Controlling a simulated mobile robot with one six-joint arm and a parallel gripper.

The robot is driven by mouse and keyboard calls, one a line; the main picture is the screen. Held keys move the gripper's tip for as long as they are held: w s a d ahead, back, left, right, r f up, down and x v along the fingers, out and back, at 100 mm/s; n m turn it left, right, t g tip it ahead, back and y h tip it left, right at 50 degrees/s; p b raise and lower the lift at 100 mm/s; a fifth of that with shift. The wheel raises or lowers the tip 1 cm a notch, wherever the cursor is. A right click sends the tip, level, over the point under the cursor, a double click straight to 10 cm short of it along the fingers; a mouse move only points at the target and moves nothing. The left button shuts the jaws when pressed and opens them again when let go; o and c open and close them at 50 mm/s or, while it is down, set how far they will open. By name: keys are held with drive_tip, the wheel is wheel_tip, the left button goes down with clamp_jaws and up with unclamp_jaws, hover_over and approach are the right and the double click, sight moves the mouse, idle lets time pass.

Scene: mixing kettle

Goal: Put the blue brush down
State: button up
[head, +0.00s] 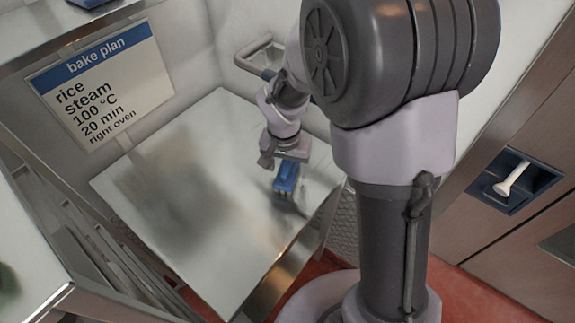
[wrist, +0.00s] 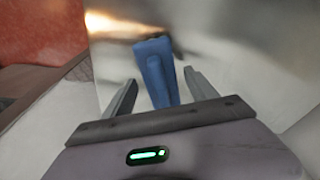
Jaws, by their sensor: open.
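The blue brush (head: 286,178) is on the steel table (head: 170,215), near its right edge in the head view. In the wrist view the blue brush (wrist: 156,72) lies between the two fingers, with a visible gap on each side. My gripper (head: 288,158) is just above the brush in the head view. In the wrist view my gripper (wrist: 158,92) is open, its fingers apart on either side of the brush. The brush's lower end is hidden behind the gripper body in the wrist view.
A bake plan sign (head: 95,85) hangs on the wall at the upper left. A metal rail (head: 258,55) is on the wall behind the table. A cabinet with a white handle (head: 512,179) stands at the right. The table's left and middle are clear.

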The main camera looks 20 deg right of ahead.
sight(286, 170)
wheel_tip(286, 170, up, 12)
drive_tip(key=s+p, duration=0.1)
drive_tip(key=p, duration=0.3)
drive_tip(key=s+a+r+n+t+y, duration=0.1)
drive_tip(key=s+a+r+t, duration=0.1)
drive_tip(key=s+r, duration=0.4)
drive_tip(key=s+a+r+t+y, duration=0.2)
drive_tip(key=s+r, duration=0.4)
drive_tip(key=s, duration=0.6)
drive_tip(key=shift+n, duration=0.4)
drive_tip(key=shift+w+f, duration=0.1)
